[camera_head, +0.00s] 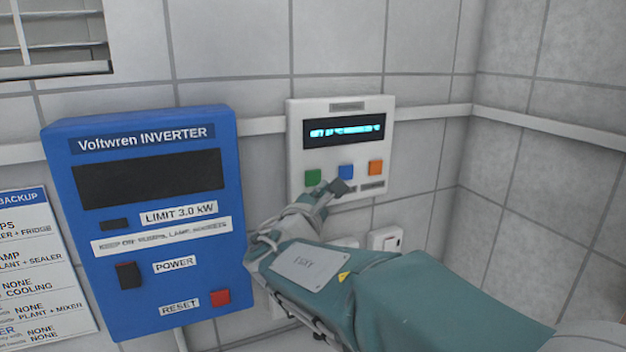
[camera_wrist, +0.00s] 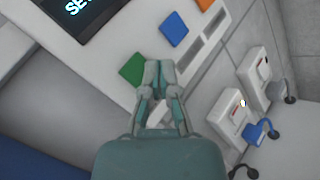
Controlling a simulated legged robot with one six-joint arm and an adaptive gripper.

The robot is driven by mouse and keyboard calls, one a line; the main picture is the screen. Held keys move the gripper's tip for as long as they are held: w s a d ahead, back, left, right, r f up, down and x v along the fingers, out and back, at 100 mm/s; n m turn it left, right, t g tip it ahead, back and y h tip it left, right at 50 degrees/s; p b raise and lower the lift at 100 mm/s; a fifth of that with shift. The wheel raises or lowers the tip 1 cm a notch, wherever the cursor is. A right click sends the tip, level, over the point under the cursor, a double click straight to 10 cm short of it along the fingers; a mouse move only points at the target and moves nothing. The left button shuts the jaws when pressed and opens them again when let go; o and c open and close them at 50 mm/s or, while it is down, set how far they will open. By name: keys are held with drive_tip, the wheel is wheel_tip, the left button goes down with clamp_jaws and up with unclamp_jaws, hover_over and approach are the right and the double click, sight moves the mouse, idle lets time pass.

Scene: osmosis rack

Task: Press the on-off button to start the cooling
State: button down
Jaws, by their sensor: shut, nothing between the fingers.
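A white control panel (camera_head: 340,148) on the tiled wall has a lit cyan display (camera_head: 346,131) and a row of three square buttons: green (camera_head: 313,176), blue (camera_head: 346,171) and orange (camera_head: 376,167). Labels below the buttons are too small to read. My gripper (camera_head: 330,191) is shut and empty, in front of the panel's lower edge near the green and blue buttons. In the wrist view my gripper (camera_wrist: 159,66) has its fingertips beside the green button (camera_wrist: 133,69), overlapping its right edge. I cannot tell whether they touch it. The blue button (camera_wrist: 174,29) is clear of the fingers.
A blue inverter box (camera_head: 150,285) with a dark power switch (camera_head: 128,275) and a red reset button (camera_head: 220,297) hangs left of the panel. Wall sockets (camera_head: 385,239) sit below the panel; plugs and cables show in the wrist view (camera_wrist: 262,130). A wall corner lies right.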

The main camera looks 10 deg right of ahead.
drive_tip(key=shift+s+d, duration=0.15)
drive_tip(key=shift+s, duration=0.65)
drive_tip(key=shift+s+d, duration=0.15)
drive_tip(key=shift+s, duration=0.6)
drive_tip(key=s+d, duration=0.2)
drive_tip(key=s, duration=0.9)
drive_tip(key=shift+s+d, duration=0.2)
drive_tip(key=shift+s, duration=0.2)
